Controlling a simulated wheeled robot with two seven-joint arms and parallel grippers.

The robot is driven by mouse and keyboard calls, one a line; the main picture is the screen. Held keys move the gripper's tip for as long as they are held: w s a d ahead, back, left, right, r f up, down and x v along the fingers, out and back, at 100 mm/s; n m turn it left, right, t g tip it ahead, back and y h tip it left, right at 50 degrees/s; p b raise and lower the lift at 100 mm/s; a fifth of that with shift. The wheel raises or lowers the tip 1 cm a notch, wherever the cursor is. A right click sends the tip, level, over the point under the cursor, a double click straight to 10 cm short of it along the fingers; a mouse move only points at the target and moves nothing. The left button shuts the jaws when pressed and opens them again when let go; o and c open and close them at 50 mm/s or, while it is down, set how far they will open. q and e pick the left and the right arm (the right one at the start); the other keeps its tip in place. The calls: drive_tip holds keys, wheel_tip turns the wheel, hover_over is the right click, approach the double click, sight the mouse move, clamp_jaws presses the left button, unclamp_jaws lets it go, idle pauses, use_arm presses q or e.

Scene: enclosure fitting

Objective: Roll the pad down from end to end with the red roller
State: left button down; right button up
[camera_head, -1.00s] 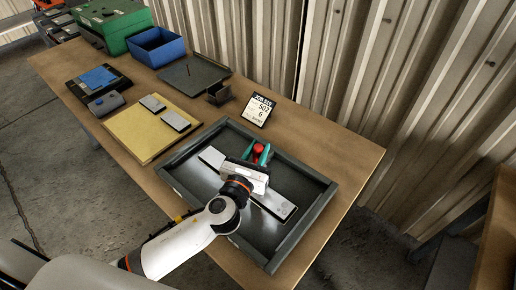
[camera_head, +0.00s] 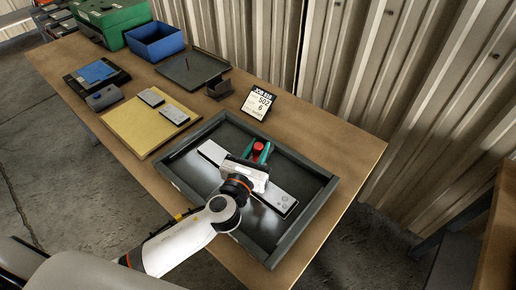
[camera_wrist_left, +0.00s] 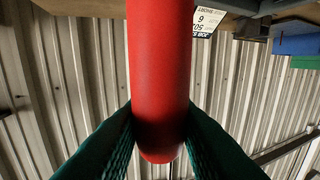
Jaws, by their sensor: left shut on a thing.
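My left gripper (camera_head: 258,158) is shut on the red roller (camera_head: 258,149) with its green fingers. In the left wrist view the red roller (camera_wrist_left: 160,70) fills the middle, between the fingertips. The gripper is over a long pale grey strip (camera_head: 278,197) that lies across the dark tray (camera_head: 318,214). My gripper and wrist hide the middle of the strip and whatever is under the roller. I cannot tell whether the roller touches the strip, or which layer of it is the pad. My right gripper is not in view.
A job card (camera_head: 258,105) stands behind the tray. To the left are a yellow mat (camera_head: 132,138) with two grey blocks, a small dark holder (camera_head: 219,89), a dark flat tray (camera_head: 193,72), a blue bin (camera_head: 156,43) and a green case (camera_head: 112,22). Bare table lies right of the tray.

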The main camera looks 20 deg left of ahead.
use_arm(q)
drive_tip(key=shift+f+b, duration=0.6)
drive_tip(key=shift+f, duration=0.1)
